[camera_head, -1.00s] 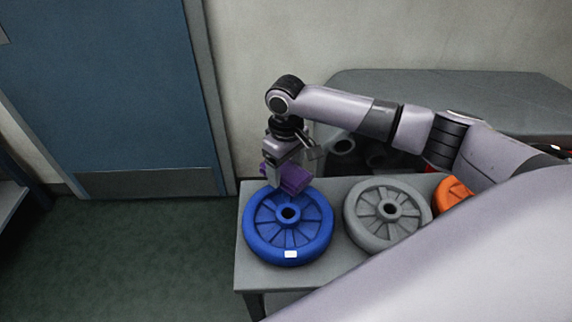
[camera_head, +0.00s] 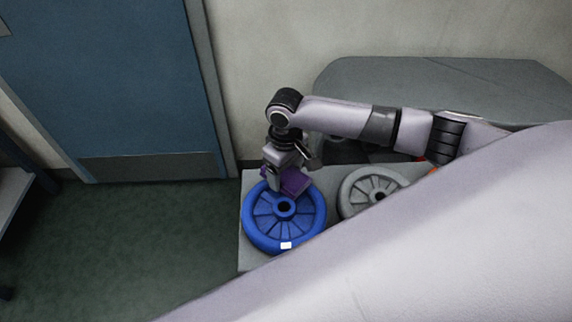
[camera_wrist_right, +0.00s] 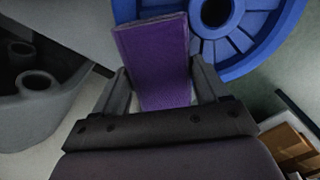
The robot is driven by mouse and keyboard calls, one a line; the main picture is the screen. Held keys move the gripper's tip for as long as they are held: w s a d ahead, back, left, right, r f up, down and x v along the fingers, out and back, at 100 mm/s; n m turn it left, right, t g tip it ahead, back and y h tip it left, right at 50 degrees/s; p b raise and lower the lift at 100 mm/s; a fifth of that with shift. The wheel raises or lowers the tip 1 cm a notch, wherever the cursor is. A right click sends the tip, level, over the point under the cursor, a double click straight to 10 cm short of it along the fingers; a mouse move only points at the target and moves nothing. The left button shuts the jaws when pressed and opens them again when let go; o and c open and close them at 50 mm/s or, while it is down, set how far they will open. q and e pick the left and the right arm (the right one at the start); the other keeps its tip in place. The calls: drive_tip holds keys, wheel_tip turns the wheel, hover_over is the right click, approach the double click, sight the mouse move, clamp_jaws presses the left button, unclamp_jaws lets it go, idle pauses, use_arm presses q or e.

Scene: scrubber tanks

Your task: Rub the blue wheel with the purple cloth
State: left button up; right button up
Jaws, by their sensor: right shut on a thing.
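The blue wheel (camera_head: 262,231) lies flat on the left end of a grey table, with a small white patch on its front rim. My right gripper (camera_head: 280,179) is over the wheel's back edge, shut on the purple cloth (camera_head: 295,181). In the right wrist view the cloth (camera_wrist_right: 156,60) is a flat purple piece between the two fingers (camera_wrist_right: 162,85), and the blue wheel (camera_wrist_right: 262,35) shows beyond it. The cloth overlaps the wheel's rim in the picture; I cannot tell whether they touch. My left gripper is not in view.
A grey wheel (camera_head: 354,199) lies to the right of the blue one on the table (camera_head: 252,258). A large grey tank (camera_head: 440,85) stands behind against the wall. A blue door (camera_head: 110,80) is at the left, with clear green floor before it. My right arm hides the table's right side.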

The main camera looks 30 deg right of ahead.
drive_tip(key=shift+w+d+f+b, duration=0.1)
drive_tip(key=shift+w+d+b, duration=0.2)
drive_tip(key=shift+w, duration=0.35)
drive_tip(key=shift+w+d+f+b, duration=0.1)
drive_tip(key=shift+w+d+b, duration=0.15)
drive_tip(key=shift+w, duration=0.4)
drive_tip(key=shift+w+d+r, duration=0.15)
drive_tip(key=shift+w+d, duration=0.2)
drive_tip(key=shift+w, duration=0.15)
drive_tip(key=shift+r+p, duration=0.75)
drive_tip(key=shift+r, duration=2.3)
wheel_tip(320, 180, up, 2)
drive_tip(key=shift+r, duration=0.5)
